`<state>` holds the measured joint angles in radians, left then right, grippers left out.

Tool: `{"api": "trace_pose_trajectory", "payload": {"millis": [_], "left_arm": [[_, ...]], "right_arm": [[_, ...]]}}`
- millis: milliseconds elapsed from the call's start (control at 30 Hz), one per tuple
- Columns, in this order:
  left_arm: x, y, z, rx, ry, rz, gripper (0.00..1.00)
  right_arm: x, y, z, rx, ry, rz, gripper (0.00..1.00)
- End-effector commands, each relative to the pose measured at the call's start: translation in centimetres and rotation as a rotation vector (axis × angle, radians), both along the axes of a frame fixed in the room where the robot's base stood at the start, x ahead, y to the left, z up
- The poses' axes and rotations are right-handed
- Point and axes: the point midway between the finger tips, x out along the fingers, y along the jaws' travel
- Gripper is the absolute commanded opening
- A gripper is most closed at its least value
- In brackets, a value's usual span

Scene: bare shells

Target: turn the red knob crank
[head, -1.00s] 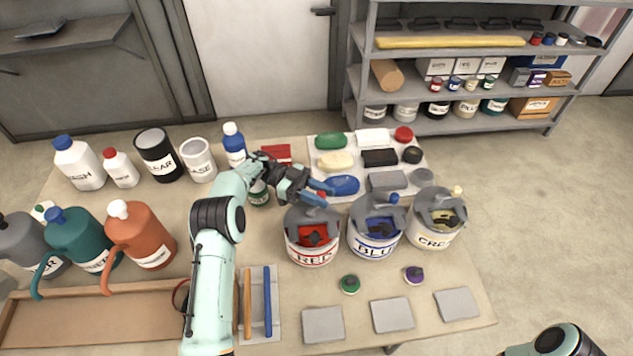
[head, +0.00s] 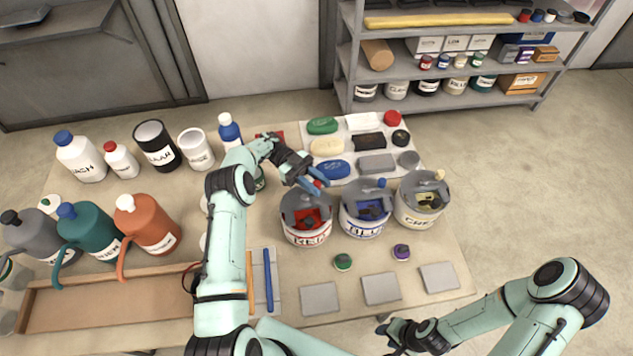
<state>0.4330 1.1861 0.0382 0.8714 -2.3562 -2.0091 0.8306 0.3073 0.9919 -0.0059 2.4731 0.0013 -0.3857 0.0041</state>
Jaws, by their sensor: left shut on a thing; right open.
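The white can labelled RED (head: 306,233) stands on the table with a grey crank lid (head: 303,203) and red contents showing. My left gripper (head: 316,180) is above the back of this can. Its blue fingers are shut on the red knob (head: 318,184) of the crank, which is mostly hidden between them. My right gripper (head: 388,330) is low at the front edge of the table, open and empty, small and dark in the picture.
The BLUE can (head: 364,220) and a cream can (head: 420,208) with similar cranks stand close to the right. Bottles and jugs crowd the left. A white mat with coloured blocks lies behind. Grey pads (head: 381,288) lie in front.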

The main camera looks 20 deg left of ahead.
Motion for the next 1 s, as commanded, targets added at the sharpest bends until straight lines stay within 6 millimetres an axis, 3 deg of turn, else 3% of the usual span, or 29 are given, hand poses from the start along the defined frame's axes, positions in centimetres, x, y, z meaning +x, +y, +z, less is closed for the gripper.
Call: {"api": "trace_pose_trajectory", "payload": {"millis": [100, 133, 167, 567, 767, 1000], "left_arm": [[0.1, -0.1, 0.3, -0.006, -0.006, -0.001, 0.0], [0.1, -0.1, 0.3, -0.006, -0.006, -0.001, 0.41], [0.1, -0.1, 0.3, -0.005, -0.005, -0.001, 0.5], [0.0, 0.0, 0.8, -0.001, -0.004, -0.001, 0.5], [0.1, 0.0, 4.3, -0.002, -0.006, 0.001, 0.5], [0.0, 0.0, 10.3, -0.002, -0.007, 0.001, 0.5]], "right_arm": [[0.0, 0.0, 0.0, 0.0, 0.0, 0.0, 0.43], [0.0, 0.0, 0.0, 0.0, 0.0, 0.0, 0.43], [0.0, 0.0, 0.0, 0.0, 0.0, 0.0, 0.43], [0.0, 0.0, 0.0, 0.0, 0.0, 0.0, 0.43], [0.0, 0.0, 0.0, 0.0, 0.0, 0.0, 0.43], [0.0, 0.0, 0.0, 0.0, 0.0, 0.0, 0.43]]}}
